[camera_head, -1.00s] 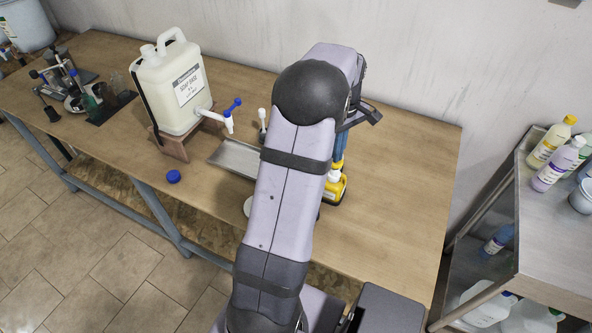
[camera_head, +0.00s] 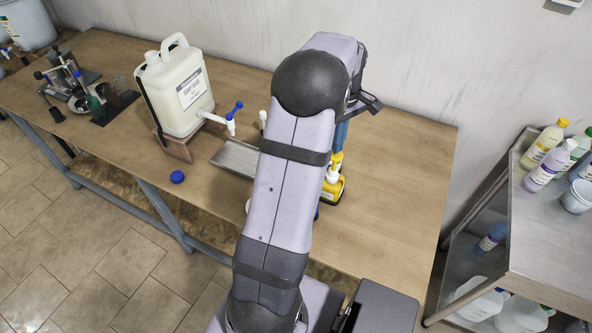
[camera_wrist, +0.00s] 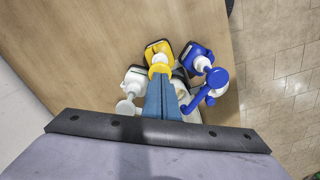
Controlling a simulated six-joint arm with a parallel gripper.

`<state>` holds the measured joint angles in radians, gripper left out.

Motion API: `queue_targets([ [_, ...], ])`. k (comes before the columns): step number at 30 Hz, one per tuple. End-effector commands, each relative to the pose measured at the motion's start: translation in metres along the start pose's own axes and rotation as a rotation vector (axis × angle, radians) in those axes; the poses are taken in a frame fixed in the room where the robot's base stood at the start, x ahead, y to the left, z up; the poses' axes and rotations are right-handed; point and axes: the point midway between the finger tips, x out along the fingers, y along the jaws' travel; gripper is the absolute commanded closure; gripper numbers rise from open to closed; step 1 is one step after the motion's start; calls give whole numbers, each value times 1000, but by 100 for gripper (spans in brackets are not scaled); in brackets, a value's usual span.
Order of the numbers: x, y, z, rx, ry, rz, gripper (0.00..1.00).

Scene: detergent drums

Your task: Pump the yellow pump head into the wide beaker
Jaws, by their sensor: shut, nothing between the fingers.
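My gripper (camera_wrist: 163,100) is shut and empty, its blue fingers pointing down among the pump drums. In the wrist view the yellow pump head (camera_wrist: 160,63) sits just beyond the fingertips; whether they touch it I cannot tell. In the head view the drum with yellow parts (camera_head: 329,190) shows beside my arm, under the blue fingers (camera_head: 342,136). A blue pump head (camera_wrist: 216,78) is to the right and a white pump head (camera_wrist: 126,106) to the left in the wrist view. I cannot make out the wide beaker; my arm hides much of that area.
A large canister (camera_head: 177,95) with a blue-handled tap stands on a wooden stand at left. The table's right part (camera_head: 400,190) is clear. A steel shelf (camera_head: 545,235) with bottles stands at far right.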

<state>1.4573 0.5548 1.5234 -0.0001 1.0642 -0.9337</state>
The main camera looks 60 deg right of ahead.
Motion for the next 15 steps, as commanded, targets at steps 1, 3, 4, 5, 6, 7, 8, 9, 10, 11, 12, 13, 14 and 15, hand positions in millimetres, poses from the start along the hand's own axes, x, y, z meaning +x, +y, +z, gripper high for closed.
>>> queue_targets([
  [1,0,0,0,0,0,1,100],
  [3,0,0,0,0,0,1,100],
  [4,0,0,0,0,1,1,100],
  [5,0,0,0,0,1,1,100],
  [6,0,0,0,0,1,1,100],
  [7,0,0,0,0,1,1,100],
  [8,0,0,0,0,1,1,100],
  [9,1,0,0,0,1,1,100],
  [10,1,0,0,0,0,1,100],
  [11,2,0,0,0,0,0,100],
  [12,3,0,0,0,0,0,100],
  [13,4,0,0,0,0,0,100],
  [14,6,0,0,0,0,0,100],
  [15,8,0,0,0,0,0,100],
])
